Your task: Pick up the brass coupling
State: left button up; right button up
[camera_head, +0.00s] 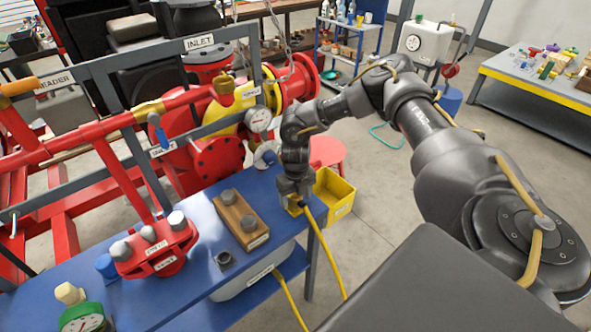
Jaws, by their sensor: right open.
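My right gripper (294,200) points down over the right end of the blue table (200,300), close to the left side of the yellow bin (338,194). It is open; its fingertips are small and partly dark in the picture. I cannot make out a loose brass coupling for certain. Something yellowish shows by the fingertips, but it may be part of the bin or the yellow cable (325,250). Brass-coloured fittings sit on the red pipework, one on the long pipe (148,110) and one on top near the gauge (223,86). My left gripper is not in view.
A green gauge (82,318) is at the front left. Red pipework and a white-faced gauge (258,119) rise behind the table.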

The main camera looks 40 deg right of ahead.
aim_at(296, 195)
jog(key=c, duration=1.1)
jog(key=shift+c, duration=0.4)
jog(key=shift+r, duration=0.2)
jog(key=shift+r, duration=0.3)
notch_tip(296, 195, up, 2)
jog(key=shift+r+b, duration=0.1)
jog(key=shift+b, duration=0.3)
jog(key=s+a+r+b, duration=0.3)
jog(key=s+a+r, duration=0.6)
jog(key=s+r, duration=0.1)
jog(key=shift+s+b, duration=0.35)
jog(key=shift+s, duration=0.1)
